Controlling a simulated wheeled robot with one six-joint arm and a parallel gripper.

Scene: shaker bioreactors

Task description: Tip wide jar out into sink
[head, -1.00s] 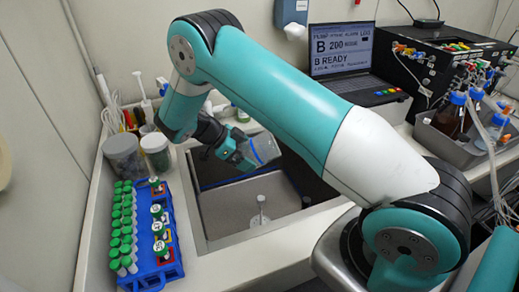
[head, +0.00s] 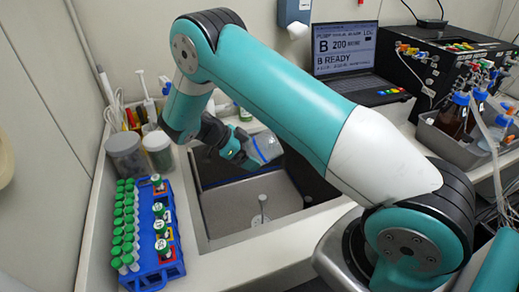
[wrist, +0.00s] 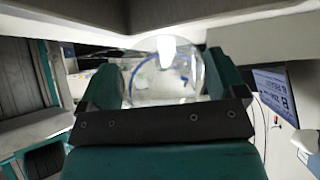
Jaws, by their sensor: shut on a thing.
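The wide jar (head: 265,147) is clear with a blue band. My gripper (head: 246,154) is shut on it and holds it tilted over the sink (head: 235,205), near the sink's back side. In the wrist view the jar (wrist: 163,75) sits between the two teal fingers of my gripper (wrist: 165,85). Whether liquid is in the jar, I cannot tell. In the sink stands a thin upright piece with a pale round base (head: 262,212).
A blue rack (head: 155,262) with green-capped tubes stands left of the sink. A laptop (head: 345,60) and a tray of bottles (head: 440,140) are at the right.

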